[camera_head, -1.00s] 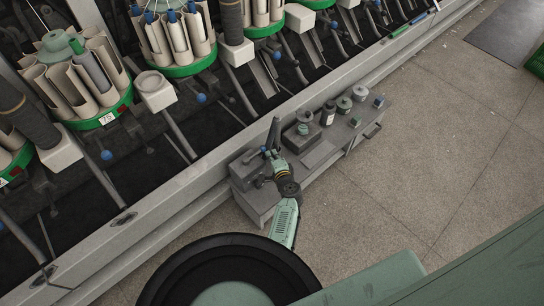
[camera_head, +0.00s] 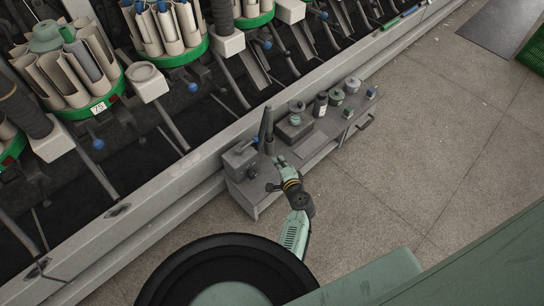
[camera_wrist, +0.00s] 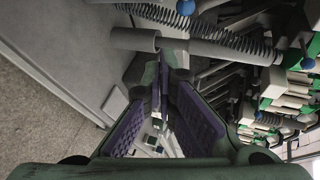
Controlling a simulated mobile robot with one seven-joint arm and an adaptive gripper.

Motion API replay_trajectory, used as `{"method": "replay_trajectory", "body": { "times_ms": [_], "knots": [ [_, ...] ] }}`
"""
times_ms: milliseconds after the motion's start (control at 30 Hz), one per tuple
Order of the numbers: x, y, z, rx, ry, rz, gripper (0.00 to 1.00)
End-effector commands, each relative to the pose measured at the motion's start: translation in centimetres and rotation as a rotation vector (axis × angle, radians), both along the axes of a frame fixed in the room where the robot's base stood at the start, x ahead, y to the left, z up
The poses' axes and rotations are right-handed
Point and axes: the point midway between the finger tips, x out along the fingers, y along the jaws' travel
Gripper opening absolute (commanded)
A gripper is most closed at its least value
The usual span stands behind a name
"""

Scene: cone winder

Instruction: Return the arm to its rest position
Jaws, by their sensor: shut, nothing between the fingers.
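My gripper (camera_head: 267,125) is at the end of my pale green arm, in front of the left part of the grey bench in the head view.
The low grey bench (camera_head: 318,142) carries a grey box (camera_head: 239,160) at its left, with cans and a bottle (camera_head: 320,104). Behind it runs the winder's rail (camera_head: 160,178), with tube magazines (camera_head: 172,55) above.

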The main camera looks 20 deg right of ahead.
Motion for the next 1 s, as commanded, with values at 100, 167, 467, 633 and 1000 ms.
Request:
{"method": "replay_trajectory", "body": {
  "times_ms": [100,167,467,633,1000],
  "knots": [
    [-1.7,-0.3,0.6,-0.001,0.0,-0.002,0.0],
    [-2.3,-0.4,0.8,0.0,0.0,-0.001,0.0],
    [-2.9,-0.5,1.2,0.001,-0.001,0.0,0.0],
    [-1.6,0.2,2.2,-0.021,-0.013,0.022,0.0],
    [12.1,13.4,18.1,-0.354,-0.241,0.28,0.0]
  ]
}}
